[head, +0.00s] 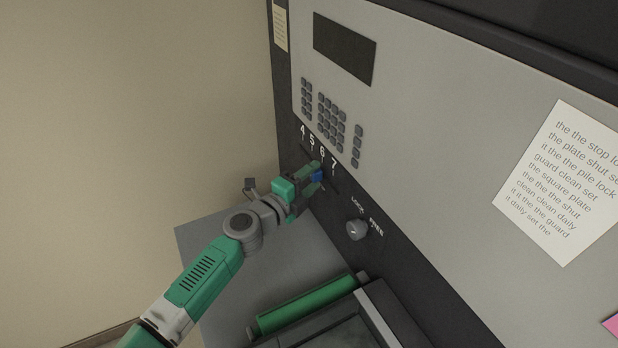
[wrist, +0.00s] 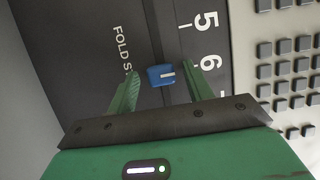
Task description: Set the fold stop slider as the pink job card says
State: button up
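The fold stop slider has a blue knob with a white line. It shows in the wrist view (wrist: 161,76) on a dark panel lettered "FOLD S…", close to the 6 of its scale. In the head view the knob (head: 318,176) is partly covered by my gripper (head: 312,178). My gripper is open in the wrist view (wrist: 160,72), one green finger on each side of the knob, with gaps visible between. The tick at 6 is hidden by a finger. A corner of the pink job card (head: 612,323) shows at the right edge; no writing is readable.
The scale reads 4 to 7 in the head view. A LOCK/FREE knob (head: 357,230) sits right of the slider, a keypad (head: 331,120) above it. A white text sheet (head: 562,180) hangs on the right. A green roller (head: 306,303) lies below.

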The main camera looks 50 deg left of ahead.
jog(key=shift+s+r, duration=0.1)
jog(key=s+d+p, duration=0.1)
jog(key=s+p, duration=0.2)
jog(key=s, duration=0.4)
jog(key=shift+s+d, duration=0.25)
jog(key=shift+d, duration=0.05)
